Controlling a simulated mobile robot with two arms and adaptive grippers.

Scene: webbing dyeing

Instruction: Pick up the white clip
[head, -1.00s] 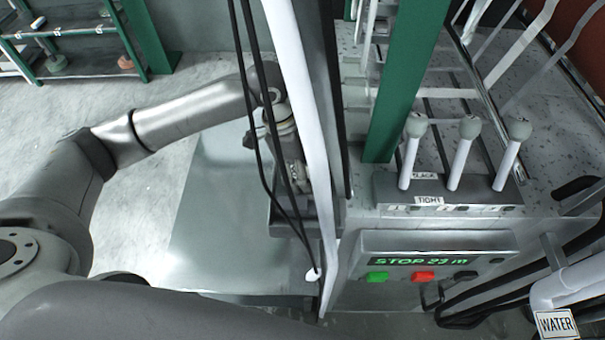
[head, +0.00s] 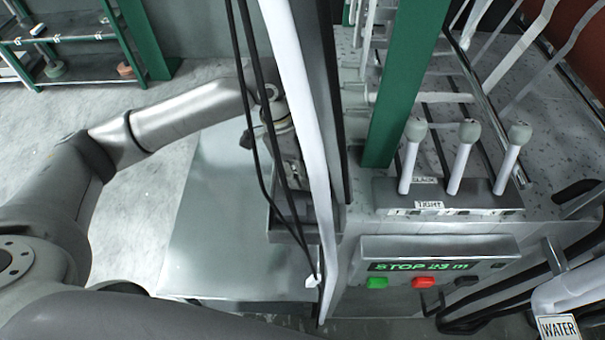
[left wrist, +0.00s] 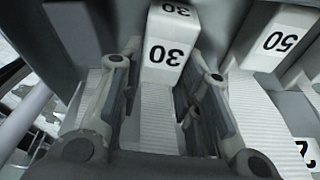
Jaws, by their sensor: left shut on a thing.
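A white clip (left wrist: 165,55) marked 30 sits between the two fingers of my left gripper (left wrist: 166,62) in the left wrist view. The fingers flank its sides and are shut on it. Another white clip (left wrist: 275,38) marked 50 stands to the right, outside the fingers. In the head view my left gripper (head: 290,165) points down into a dark grey holder (head: 284,228). Black cables and a white upright pass in front of it, so its fingertips and the clip are hidden there. My right gripper is not in view.
A control panel (head: 440,247) with a STOP display and coloured buttons is to the right. Above it stand several levers (head: 460,158). A green post (head: 405,85) rises behind. A bare metal surface (head: 215,220) lies left of the holder.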

